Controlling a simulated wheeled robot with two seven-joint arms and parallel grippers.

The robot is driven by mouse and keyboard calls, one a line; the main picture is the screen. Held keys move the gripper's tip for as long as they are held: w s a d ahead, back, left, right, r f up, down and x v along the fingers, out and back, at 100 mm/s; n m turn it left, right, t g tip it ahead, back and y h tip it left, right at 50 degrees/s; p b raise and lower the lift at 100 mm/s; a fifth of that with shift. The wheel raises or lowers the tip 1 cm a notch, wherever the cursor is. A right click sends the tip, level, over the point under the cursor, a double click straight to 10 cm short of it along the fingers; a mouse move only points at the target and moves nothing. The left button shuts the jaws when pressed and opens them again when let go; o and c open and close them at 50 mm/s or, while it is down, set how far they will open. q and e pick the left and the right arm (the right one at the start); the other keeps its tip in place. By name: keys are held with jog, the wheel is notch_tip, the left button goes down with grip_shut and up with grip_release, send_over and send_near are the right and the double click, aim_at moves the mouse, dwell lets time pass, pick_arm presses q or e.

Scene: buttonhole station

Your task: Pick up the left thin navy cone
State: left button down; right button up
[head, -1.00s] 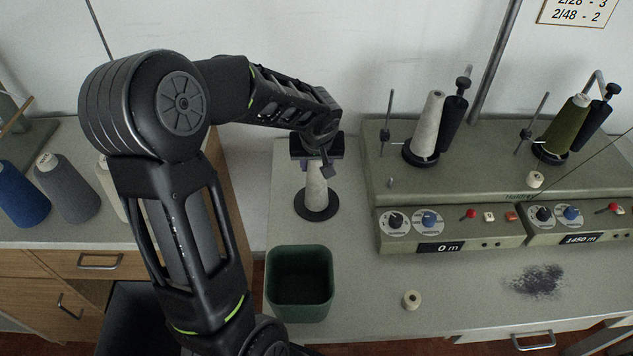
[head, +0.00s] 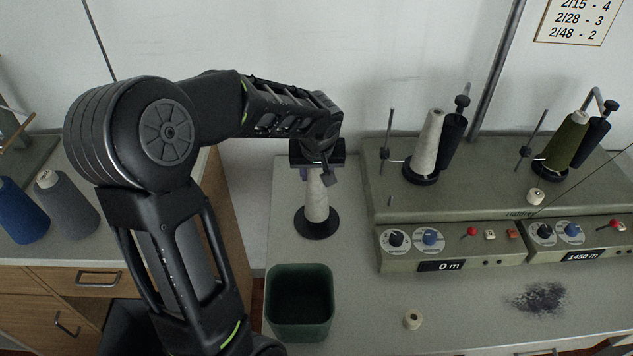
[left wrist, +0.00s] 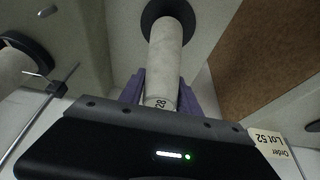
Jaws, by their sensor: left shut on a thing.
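No thin navy cone shows clearly. My left gripper (head: 317,172) is shut on the top of a thin pale grey cone (head: 317,200), which stands upright over a round black base (head: 317,224). In the left wrist view the pale cone (left wrist: 167,50) lies between purple fingers (left wrist: 160,92), with "28" printed near its narrow end. I cannot tell whether the cone's foot is clear of the base. My right gripper is not in view.
A dark green bin (head: 299,303) stands in front of the black base. A winding machine (head: 450,200) with a pale cone (head: 427,142) and an olive cone (head: 567,140) is at right. Blue (head: 20,212) and grey (head: 67,207) cones stand at left.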

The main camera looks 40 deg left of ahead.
pick_arm(q)
notch_tip(320, 180, up, 7)
jog(key=shift+r, duration=0.1)
dwell(0.7)
jog(key=shift+r+p, duration=0.35)
jog(key=shift+r, duration=0.6)
